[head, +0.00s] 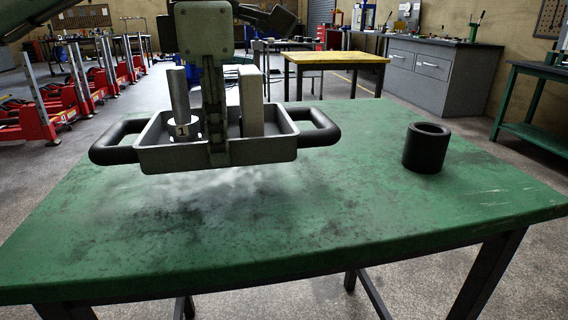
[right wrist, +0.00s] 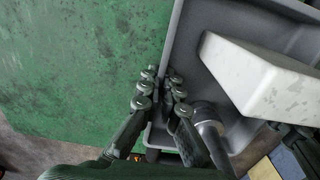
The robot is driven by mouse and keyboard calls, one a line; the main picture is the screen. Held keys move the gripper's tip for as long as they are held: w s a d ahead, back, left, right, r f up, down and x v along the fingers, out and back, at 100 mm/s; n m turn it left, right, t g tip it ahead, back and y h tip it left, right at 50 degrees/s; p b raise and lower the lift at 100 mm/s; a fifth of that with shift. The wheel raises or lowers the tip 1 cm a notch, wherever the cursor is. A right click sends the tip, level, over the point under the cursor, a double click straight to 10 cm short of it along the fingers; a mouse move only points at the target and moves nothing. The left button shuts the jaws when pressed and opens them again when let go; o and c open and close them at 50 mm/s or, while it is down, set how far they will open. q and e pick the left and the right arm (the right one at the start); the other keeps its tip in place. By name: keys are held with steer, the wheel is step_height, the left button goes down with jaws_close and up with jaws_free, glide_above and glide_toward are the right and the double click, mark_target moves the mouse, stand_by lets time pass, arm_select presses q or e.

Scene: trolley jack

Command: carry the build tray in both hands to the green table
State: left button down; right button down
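The build tray (head: 265,150), grey with black loop handles at both ends, appears to be just above the green table (head: 300,235). It holds a grey post with a white ring marked 1 (head: 184,128) and an upright pale block (head: 251,105). My left gripper (head: 217,145) reaches down over the near wall, one finger outside it; it looks closed on that wall. In the right wrist view, my right gripper's fingers (right wrist: 160,90) lie on either side of a tray wall, close together. The pale block (right wrist: 262,82) is beside them. The right fingertips are hidden in the head view.
A black hollow cylinder (head: 427,148) stands on the green table to the right of the tray. The table's front is bare. A yellow-topped table (head: 336,58), grey cabinets (head: 425,75) and red jacks (head: 60,115) stand behind.

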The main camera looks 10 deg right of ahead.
mark_target(226, 205)
arm_select(q)
steer(key=shift+f, duration=0.35)
arm_select(e)
steer(key=shift+f, duration=0.35)
arm_select(q)
steer(key=shift+f, duration=0.15)
arm_select(e)
steer(key=shift+f, duration=0.1)
